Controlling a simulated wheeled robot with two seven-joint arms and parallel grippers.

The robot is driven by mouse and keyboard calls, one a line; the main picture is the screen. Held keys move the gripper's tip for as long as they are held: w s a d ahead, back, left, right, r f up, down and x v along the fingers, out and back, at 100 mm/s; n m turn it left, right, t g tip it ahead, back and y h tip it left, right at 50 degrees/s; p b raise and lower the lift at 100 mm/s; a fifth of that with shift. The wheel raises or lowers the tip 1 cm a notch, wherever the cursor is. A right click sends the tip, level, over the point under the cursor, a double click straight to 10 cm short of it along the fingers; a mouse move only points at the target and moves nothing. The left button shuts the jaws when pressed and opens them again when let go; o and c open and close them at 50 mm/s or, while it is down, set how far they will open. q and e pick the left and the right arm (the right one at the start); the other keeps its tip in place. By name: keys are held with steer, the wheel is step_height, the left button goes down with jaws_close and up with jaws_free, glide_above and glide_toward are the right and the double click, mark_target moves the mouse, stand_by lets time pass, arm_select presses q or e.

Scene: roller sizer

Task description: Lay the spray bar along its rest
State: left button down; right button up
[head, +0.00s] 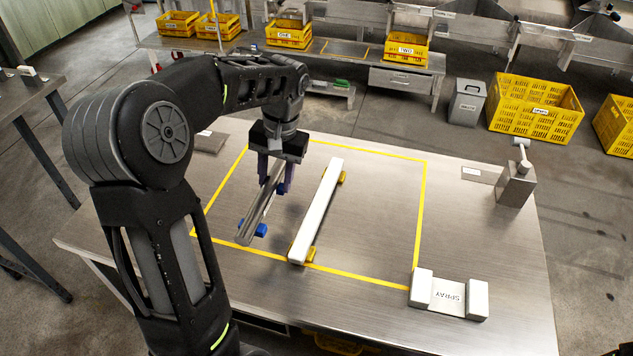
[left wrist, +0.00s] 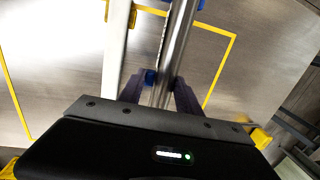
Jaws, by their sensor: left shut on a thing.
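A long steel bar (head: 257,215) is in my left gripper (head: 275,180), over the left part of the yellow-outlined area; it looks like two parallel lengths. In the left wrist view the bar (left wrist: 178,50) runs up between the two dark fingers of the gripper (left wrist: 160,95). Blue pieces (head: 261,230) show beside its near end; I cannot tell whether the bar touches them. A plate marked SPRAY (head: 447,296) lies between two white blocks at the table's front right. Which part is the spray bar's rest is not clear. My right gripper is out of view.
A white bar (head: 320,205) lies on yellow supports (head: 309,253) right of my left gripper. A metal block with a knob (head: 516,185) stands at the table's right. The steel table (head: 470,225) is clear between the yellow outline and that block. Yellow crates (head: 535,108) stand beyond.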

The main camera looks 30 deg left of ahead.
arm_select(q)
steer(key=shift+w+a, duration=0.1)
steer(key=shift+w, duration=0.25)
steer(key=shift+s+r, duration=0.15)
steer(key=shift+s, duration=0.1)
glide_above(278, 219)
steer(key=shift+w+d+f+p, duration=0.15)
steer(key=shift+f+p, duration=0.05)
steer(key=shift+f, duration=1.4)
steer(key=shift+w+d+f+p, duration=0.1)
steer(key=shift+w+f+p, duration=0.05)
steer(key=shift+f, duration=1.45)
steer(key=shift+f+p, duration=0.3)
steer(key=shift+f, duration=1.6)
steer(key=c, duration=0.8)
jaws_free()
